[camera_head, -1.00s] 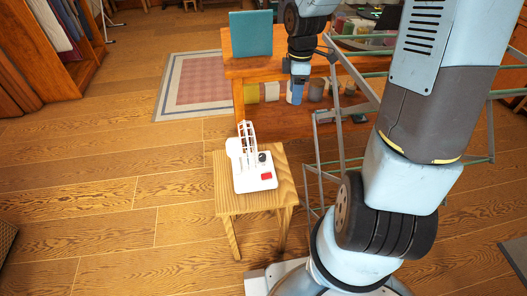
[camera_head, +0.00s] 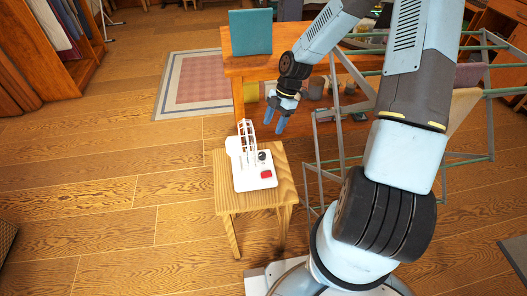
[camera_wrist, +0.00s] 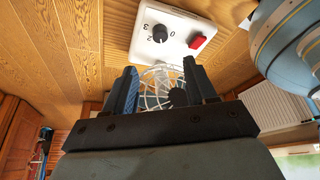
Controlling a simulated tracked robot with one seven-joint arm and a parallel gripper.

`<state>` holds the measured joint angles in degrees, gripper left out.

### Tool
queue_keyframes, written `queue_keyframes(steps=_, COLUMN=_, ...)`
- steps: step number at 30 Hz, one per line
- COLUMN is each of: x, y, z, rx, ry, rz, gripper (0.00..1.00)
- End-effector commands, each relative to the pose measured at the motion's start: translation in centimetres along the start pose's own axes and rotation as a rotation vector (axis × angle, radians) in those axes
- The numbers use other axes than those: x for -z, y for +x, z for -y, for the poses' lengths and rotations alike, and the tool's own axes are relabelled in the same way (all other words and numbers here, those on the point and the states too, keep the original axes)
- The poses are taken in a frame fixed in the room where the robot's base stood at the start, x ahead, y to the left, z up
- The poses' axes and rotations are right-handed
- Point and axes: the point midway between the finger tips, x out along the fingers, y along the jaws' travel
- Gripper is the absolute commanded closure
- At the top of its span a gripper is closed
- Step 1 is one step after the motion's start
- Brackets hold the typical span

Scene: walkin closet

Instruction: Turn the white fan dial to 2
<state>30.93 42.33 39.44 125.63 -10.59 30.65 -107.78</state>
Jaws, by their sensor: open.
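The white fan (camera_head: 249,178) stands on a small wooden stool, its wire cage rising at the back of its base. Its round black dial (camera_head: 262,157) sits on the base beside a red switch (camera_head: 266,174).
The wooden stool (camera_head: 227,203) has bare margin around the fan. A wooden table (camera_head: 239,66) with a teal box (camera_head: 250,32) stands behind. A grey metal frame rack (camera_head: 345,150) stands to the right, close to my arm. Floor on the left is clear.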

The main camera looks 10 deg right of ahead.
Motion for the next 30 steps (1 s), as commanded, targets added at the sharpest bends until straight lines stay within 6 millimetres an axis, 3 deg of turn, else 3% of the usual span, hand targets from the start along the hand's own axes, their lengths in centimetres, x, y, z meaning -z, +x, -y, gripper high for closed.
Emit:
queue_keyframes(steps=18, x=0.1, y=10.2, z=0.1, rx=0.004, ry=0.001, rz=-0.001, gripper=0.44)
queue_keyframes(steps=24, x=0.1, y=12.3, z=0.1, rx=0.002, ry=0.001, rz=0.0, gripper=0.44)
queue_keyframes(steps=30, x=0.0, y=13.1, z=0.1, rx=0.002, ry=0.002, rz=0.001, gripper=0.44)
